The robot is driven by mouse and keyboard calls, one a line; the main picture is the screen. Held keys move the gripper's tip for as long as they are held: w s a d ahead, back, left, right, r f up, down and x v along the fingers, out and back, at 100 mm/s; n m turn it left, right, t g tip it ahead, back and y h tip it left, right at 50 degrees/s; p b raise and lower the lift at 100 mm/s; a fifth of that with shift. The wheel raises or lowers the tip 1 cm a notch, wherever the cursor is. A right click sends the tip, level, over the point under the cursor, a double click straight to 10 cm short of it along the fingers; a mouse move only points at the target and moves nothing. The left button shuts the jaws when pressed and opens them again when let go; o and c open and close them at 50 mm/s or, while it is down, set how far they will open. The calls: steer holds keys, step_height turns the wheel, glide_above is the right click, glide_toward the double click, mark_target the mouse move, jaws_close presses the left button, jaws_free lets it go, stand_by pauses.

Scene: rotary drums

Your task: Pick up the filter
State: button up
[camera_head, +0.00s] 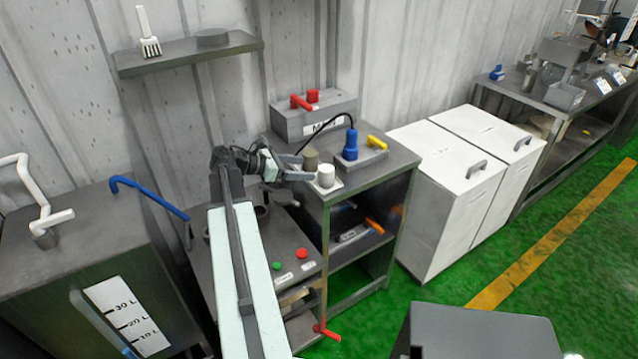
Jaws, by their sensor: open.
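My gripper (306,168) is open, its two fingers pointing right over the left edge of a grey metal cabinet (395,158). A small brown-grey cylinder (311,157) stands upright just off the fingertips. A short white cylinder (326,175) stands beside it on a light plate, close to the nearer fingertip. Either of these could be the filter; I cannot tell which from this view. Nothing is visibly held, and I cannot tell whether a finger touches either cylinder.
A blue handheld tool (350,145) with a black cable and a yellow handle (377,142) are to the right. A grey box with red handles (316,119) stands behind. A machine with red and green buttons (290,265) is below my arm. White bins (445,195) stand right.

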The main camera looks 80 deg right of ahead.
mark_target(324, 169)
steer(key=shift+b+x, duration=1.4)
steer(key=shift+x, duration=2.55)
steer(key=shift+s+r, duration=0.1)
steer(key=shift+r, duration=0.1)
steer(key=c, duration=1.5)
steer(key=shift+o, duration=0.2)
steer(key=shift+r, duration=0.1)
steer(key=shift+r+p, duration=0.6)
steer(key=shift+p, duration=0.15)
steer(key=r+p, duration=0.3)
steer(key=shift+a, duration=0.2)
steer(key=w+a, duration=0.8)
steer(key=a, duration=0.5)
steer(key=shift+w+a+r+p, duration=0.15)
steer(key=shift+w+r+p, duration=0.15)
